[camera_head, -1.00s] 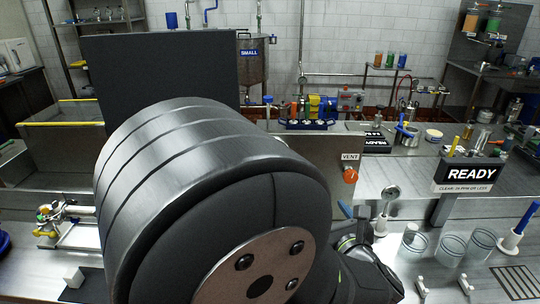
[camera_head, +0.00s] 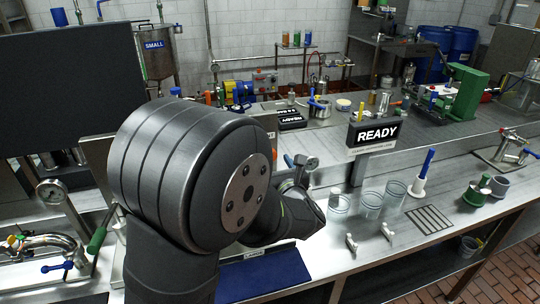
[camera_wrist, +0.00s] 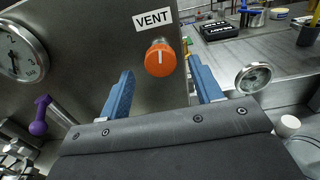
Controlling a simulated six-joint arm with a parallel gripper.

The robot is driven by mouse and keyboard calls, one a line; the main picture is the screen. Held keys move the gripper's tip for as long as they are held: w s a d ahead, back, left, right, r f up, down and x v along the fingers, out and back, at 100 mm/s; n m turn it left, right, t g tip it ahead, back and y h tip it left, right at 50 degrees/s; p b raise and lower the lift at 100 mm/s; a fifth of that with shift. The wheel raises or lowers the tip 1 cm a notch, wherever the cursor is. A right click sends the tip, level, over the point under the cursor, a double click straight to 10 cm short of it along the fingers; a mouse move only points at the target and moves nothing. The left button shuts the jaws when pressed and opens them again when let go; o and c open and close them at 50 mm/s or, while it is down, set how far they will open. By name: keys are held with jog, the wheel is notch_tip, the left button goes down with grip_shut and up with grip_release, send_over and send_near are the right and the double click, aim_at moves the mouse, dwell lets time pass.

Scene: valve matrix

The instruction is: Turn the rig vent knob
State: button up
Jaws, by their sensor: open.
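The orange vent knob (camera_wrist: 160,59) sits on a grey metal panel (camera_wrist: 95,40) in the wrist view, with a white line upright on its face. A white VENT label (camera_wrist: 153,19) is fixed above it. My gripper (camera_wrist: 161,66) is open, its two blue fingers spread left and right of the knob in the picture. I cannot tell how far the fingertips are from the panel, and no contact shows. In the head view my arm hides the knob, and only a small part of the gripper shows.
A dial gauge (camera_wrist: 20,52) and a purple handle (camera_wrist: 39,115) are at the left of the wrist view. Another gauge (camera_wrist: 253,77) stands right of the right finger. In the head view, a READY sign (camera_head: 377,135) and clear cups (camera_head: 371,205) are right of my arm.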

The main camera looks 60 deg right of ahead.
jog(key=x, duration=0.5)
jog(key=c, duration=1)
